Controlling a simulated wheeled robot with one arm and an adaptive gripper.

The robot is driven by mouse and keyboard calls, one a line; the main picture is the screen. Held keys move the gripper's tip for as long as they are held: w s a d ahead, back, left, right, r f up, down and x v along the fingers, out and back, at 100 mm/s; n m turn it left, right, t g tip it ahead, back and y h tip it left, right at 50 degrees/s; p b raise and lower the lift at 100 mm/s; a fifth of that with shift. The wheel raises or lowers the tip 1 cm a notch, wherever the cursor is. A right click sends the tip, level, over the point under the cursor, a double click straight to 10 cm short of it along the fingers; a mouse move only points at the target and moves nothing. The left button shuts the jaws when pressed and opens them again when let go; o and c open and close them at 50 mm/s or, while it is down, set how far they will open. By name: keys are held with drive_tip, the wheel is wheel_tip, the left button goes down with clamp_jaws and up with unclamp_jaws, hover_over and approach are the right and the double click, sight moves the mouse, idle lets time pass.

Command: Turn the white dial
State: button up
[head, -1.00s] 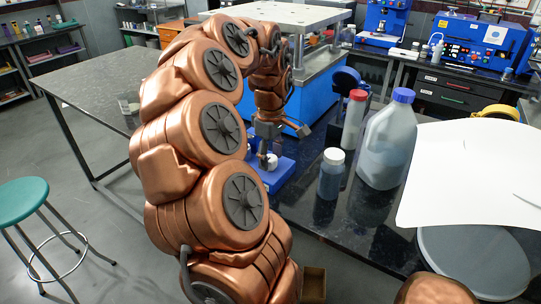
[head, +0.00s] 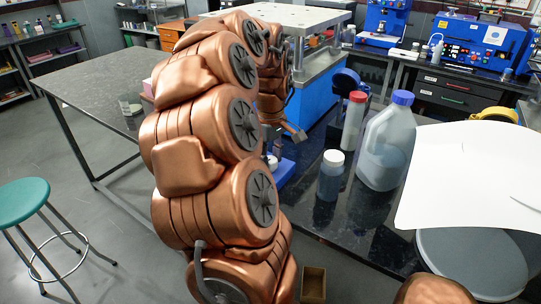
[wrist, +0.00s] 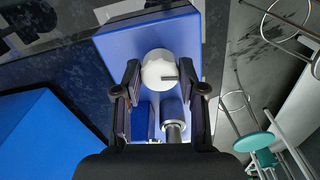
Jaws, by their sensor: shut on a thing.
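The white dial (wrist: 158,70) is round with a dark notch on its right side. It sits on a blue device (wrist: 115,45) on the dark table. In the wrist view my gripper (wrist: 160,76) has one finger on each side of the dial and is shut on it. In the head view my arm covers most of the device and the dial; a small part of the blue device (head: 286,170) shows beside the arm.
A white-capped bottle (head: 331,177), a red-capped bottle (head: 354,120) and a large blue-capped jug (head: 387,145) stand right of the device. A white sheet (head: 470,180) lies farther right. A teal stool (head: 22,203) stands on the floor at left.

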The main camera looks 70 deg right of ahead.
drive_tip(key=m, duration=0.4)
drive_tip(key=shift+p, duration=0.4)
drive_tip(key=m, duration=0.9)
drive_tip(key=shift+m, duration=0.3)
drive_tip(key=m, duration=0.4)
drive_tip(key=shift+m, duration=0.3)
drive_tip(key=m, duration=0.3)
drive_tip(key=shift+m, duration=0.3)
drive_tip(key=m+p, duration=0.1)
drive_tip(key=m, duration=0.3)
drive_tip(key=shift+r, duration=0.15)
drive_tip(key=m+p, duration=0.2)
drive_tip(key=m, duration=0.3)
drive_tip(key=shift+p, duration=0.3)
drive_tip(key=shift+m+p, duration=1)
drive_tip(key=shift+m, duration=0.8)
